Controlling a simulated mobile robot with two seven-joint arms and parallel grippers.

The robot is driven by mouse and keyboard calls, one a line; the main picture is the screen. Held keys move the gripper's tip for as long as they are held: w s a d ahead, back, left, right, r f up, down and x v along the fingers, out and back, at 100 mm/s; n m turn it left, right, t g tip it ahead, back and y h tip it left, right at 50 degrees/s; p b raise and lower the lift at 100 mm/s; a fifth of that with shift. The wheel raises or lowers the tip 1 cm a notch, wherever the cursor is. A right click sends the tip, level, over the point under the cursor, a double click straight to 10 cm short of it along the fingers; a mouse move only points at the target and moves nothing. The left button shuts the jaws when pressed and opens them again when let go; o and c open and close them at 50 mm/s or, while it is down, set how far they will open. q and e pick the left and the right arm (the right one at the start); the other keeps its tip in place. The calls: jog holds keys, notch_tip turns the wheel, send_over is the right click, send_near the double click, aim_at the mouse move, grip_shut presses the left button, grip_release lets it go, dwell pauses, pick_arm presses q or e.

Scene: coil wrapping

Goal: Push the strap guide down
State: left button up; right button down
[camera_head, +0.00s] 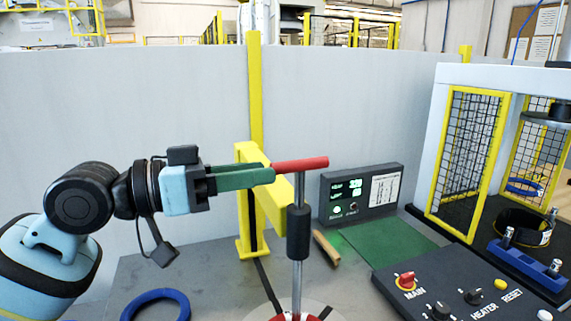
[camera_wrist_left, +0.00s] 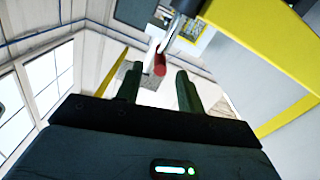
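A red handle (camera_head: 301,164) sits across the top of an upright grey rod (camera_head: 298,265) with a black sleeve (camera_head: 298,232) around it. No part is labelled as the strap guide; this handle and rod may be it. My left gripper (camera_head: 269,172) has green fingers and reaches in level from the left, its tips at the handle's left end. In the left wrist view the fingers (camera_wrist_left: 158,85) are apart, with the red handle's end (camera_wrist_left: 160,62) showing in the gap toward their tips. I cannot tell whether they touch it. My right gripper is not in view.
A yellow post with an arm (camera_head: 270,207) stands just behind the rod. A blue ring (camera_head: 156,303) lies on the table at the front left. A display box (camera_head: 360,194), a green mat (camera_head: 388,243) and a dark control panel (camera_head: 460,290) are to the right.

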aim_at(286, 173)
pick_arm(q)
jog(key=shift+p+x, duration=0.4)
jog(key=shift+x, duration=2.35)
jog(key=shift+c, duration=0.4)
grip_shut()
